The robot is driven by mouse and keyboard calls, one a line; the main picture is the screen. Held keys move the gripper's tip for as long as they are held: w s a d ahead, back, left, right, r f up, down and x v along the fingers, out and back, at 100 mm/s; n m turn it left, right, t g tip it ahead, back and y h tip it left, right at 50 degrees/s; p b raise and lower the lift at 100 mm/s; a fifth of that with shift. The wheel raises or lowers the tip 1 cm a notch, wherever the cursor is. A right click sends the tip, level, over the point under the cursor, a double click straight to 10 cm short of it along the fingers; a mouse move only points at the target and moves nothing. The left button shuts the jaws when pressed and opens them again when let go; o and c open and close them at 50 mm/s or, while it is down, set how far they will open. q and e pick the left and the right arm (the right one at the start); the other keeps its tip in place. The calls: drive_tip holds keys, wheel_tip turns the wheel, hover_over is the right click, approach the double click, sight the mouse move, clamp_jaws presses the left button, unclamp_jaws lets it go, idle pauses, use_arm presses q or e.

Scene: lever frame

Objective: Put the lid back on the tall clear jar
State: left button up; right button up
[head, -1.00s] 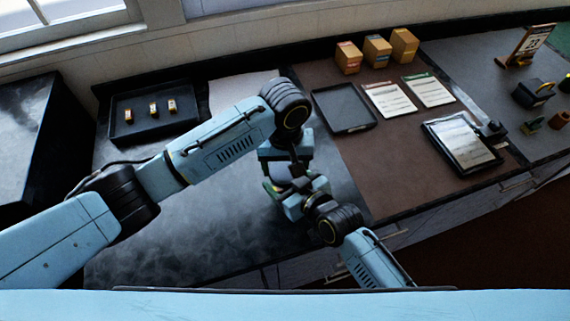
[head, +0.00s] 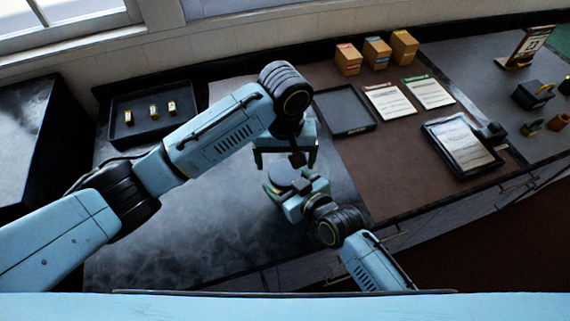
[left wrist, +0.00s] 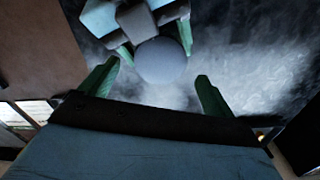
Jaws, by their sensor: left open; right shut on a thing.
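A round grey disc (head: 284,177), which looks like the lid, lies level between the fingers of my right gripper (head: 284,188). It also shows in the left wrist view (left wrist: 160,60), with the right gripper's green fingers on either side. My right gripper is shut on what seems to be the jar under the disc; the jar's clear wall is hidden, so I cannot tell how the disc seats. My left gripper (head: 286,162) is open and empty, just behind and above the disc. Its green fingertips stand apart in the left wrist view (left wrist: 155,84), with a gap to the disc.
A dark tray (head: 190,130) with three small labelled items stands at the back left. An empty dark tray (head: 345,125), paper sheets (head: 388,101), small boxes (head: 376,51) and a tablet-like board (head: 461,172) lie to the right. The smoky grey counter (head: 190,235) in front is clear.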

sight(285, 172)
use_arm(q)
drive_tip(key=shift+r, duration=0.5)
drive_tip(key=shift+c, duration=0.4)
wheel_tip(285, 172, up, 3)
drive_tip(key=shift+f+n, duration=0.15)
drive_tip(key=shift+n, duration=1.05)
drive_tip(key=shift+r+n, duration=0.4)
drive_tip(key=shift+n, duration=0.1)
drive_tip(key=shift+f, duration=4.05)
